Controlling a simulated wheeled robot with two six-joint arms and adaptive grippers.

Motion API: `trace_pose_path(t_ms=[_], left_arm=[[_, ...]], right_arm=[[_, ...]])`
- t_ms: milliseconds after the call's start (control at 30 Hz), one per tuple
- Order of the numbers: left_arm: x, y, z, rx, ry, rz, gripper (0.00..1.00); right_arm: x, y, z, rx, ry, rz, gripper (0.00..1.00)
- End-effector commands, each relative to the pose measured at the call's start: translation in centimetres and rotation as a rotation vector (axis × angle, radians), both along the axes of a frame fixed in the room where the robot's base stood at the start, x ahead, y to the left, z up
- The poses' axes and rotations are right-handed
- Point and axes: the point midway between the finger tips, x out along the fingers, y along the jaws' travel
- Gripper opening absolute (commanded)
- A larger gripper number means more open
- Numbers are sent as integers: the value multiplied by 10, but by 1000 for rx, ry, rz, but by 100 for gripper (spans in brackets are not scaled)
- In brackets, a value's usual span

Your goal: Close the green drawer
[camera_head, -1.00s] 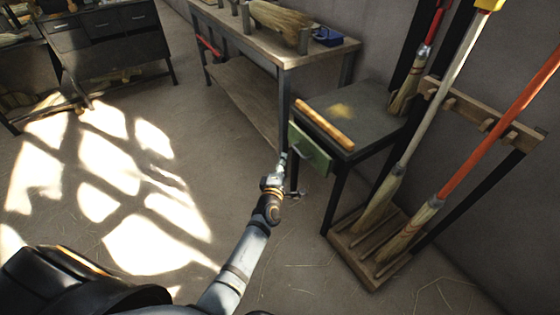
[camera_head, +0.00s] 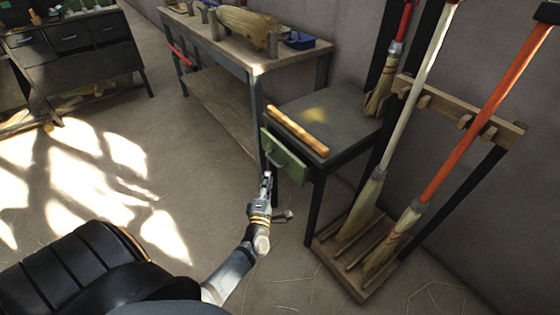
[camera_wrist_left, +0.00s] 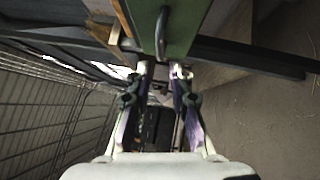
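The green drawer (camera_head: 284,157) is in the small dark side table (camera_head: 335,112), and its front seems to stand out a little from the table. My left gripper (camera_head: 267,178) is just in front of and below the drawer front in the head view. In the left wrist view the green front (camera_wrist_left: 181,28) is close, with its metal handle (camera_wrist_left: 161,32) at the top middle. The two fingers of the left gripper (camera_wrist_left: 162,72) are apart, with the handle just beyond and between their tips. I cannot tell whether they touch it. My right gripper is not in view.
A wooden stick (camera_head: 298,129) lies on the side table. A workbench (camera_head: 228,45) stands behind it. Brooms (camera_head: 399,120) stand in a wooden rack (camera_head: 362,288) to the right. A dark cabinet (camera_head: 80,45) is far left. The floor at left is clear.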

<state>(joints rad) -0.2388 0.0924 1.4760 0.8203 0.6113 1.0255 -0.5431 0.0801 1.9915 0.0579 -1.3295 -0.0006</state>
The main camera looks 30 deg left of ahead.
Motion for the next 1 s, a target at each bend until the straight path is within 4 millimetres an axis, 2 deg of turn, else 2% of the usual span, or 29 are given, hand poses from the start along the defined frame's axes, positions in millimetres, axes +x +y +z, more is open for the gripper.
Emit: trace_pose_path(t_ms=[200, 400, 533, 767, 800, 933, 1000], left_arm=[[45, 18, 7, 3, -3, -1, 21], [73, 30, 11, 1, -2, -2, 21], [81, 34, 13, 1, 0, -3, 21], [82, 34, 13, 0, 1, -2, 21], [82, 34, 13, 0, 1, -2, 19], [82, 34, 13, 0, 1, -2, 2], [82, 34, 13, 0, 1, -2, 0]], right_arm=[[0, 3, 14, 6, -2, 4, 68], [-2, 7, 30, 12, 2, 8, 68], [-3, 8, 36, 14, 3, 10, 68], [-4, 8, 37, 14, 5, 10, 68], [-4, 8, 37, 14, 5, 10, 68], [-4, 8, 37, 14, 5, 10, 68], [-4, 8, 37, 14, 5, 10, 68]])
